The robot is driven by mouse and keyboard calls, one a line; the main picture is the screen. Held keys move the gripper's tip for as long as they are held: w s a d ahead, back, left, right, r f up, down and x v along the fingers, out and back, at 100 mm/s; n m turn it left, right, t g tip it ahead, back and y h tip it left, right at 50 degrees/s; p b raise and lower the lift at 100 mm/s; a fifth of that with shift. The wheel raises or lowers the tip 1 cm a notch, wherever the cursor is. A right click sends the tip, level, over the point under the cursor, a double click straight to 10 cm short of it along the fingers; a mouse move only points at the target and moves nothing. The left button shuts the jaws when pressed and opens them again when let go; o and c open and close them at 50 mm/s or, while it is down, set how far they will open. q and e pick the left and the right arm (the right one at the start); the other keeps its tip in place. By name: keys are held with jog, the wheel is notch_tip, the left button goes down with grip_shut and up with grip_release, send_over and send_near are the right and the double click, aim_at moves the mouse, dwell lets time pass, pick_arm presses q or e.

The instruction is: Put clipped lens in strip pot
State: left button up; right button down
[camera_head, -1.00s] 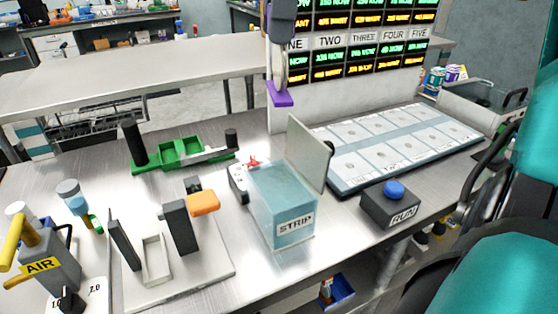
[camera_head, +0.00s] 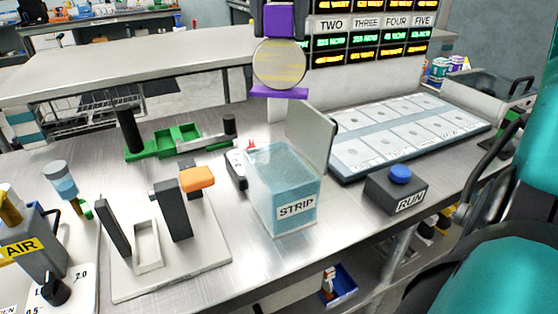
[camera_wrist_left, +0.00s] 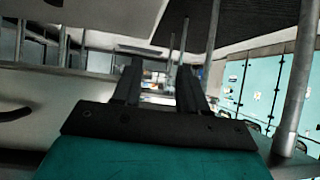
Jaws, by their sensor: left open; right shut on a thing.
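The clipped lens (camera_head: 280,64) is a round, yellowish see-through disc held between purple clip ends above and below. My right gripper (camera_head: 279,20) is at the top middle of the head view, shut on the upper purple part of the clip. The lens hangs upright, facing the camera, above and behind the strip pot in the picture. The strip pot (camera_head: 284,196) is a clear, pale blue box labelled STRIP. Its lid (camera_head: 313,132) stands raised at its right back. My left gripper (camera_wrist_left: 159,88) shows in the left wrist view, open and empty, away from the bench items.
A RUN box (camera_head: 395,193) with a blue button stands right of the pot. A tray of labelled cells (camera_head: 345,177) lies behind it. A stand with dark posts (camera_head: 175,210) and an orange knob is left. A green fixture (camera_head: 178,139) lies behind, and an AIR unit (camera_head: 35,250) front left.

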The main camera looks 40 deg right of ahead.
jog(key=m, duration=0.3)
jog(key=f+m+b, duration=0.1)
jog(key=m, duration=0.2)
jog(key=shift+d+f, duration=0.1)
jog(key=shift+f, duration=0.05)
jog(key=shift+f+m+g, duration=0.3)
jog(key=shift+m, duration=0.1)
jog(key=b, duration=0.2)
send_near(280, 156)
jog(key=s+a+f, duration=0.1)
jog(key=s+a, duration=0.3)
pick_arm(q)
jog(key=shift+w+d+f+b, duration=0.25)
jog(key=shift+d+f, duration=0.1)
jog(key=shift+f, duration=0.15)
jog(key=shift+w+d+f+b, duration=0.2)
jog(key=shift+d+f, duration=0.15)
jog(key=shift+f, duration=0.15)
pick_arm(e)
jog(key=f, duration=0.4)
jog(key=shift+s+d+f, duration=0.1)
jog(key=shift+s+f, duration=0.1)
pick_arm(q)
jog(key=shift+f, duration=0.15)
pick_arm(e)
jog(key=shift+f, duration=0.1)
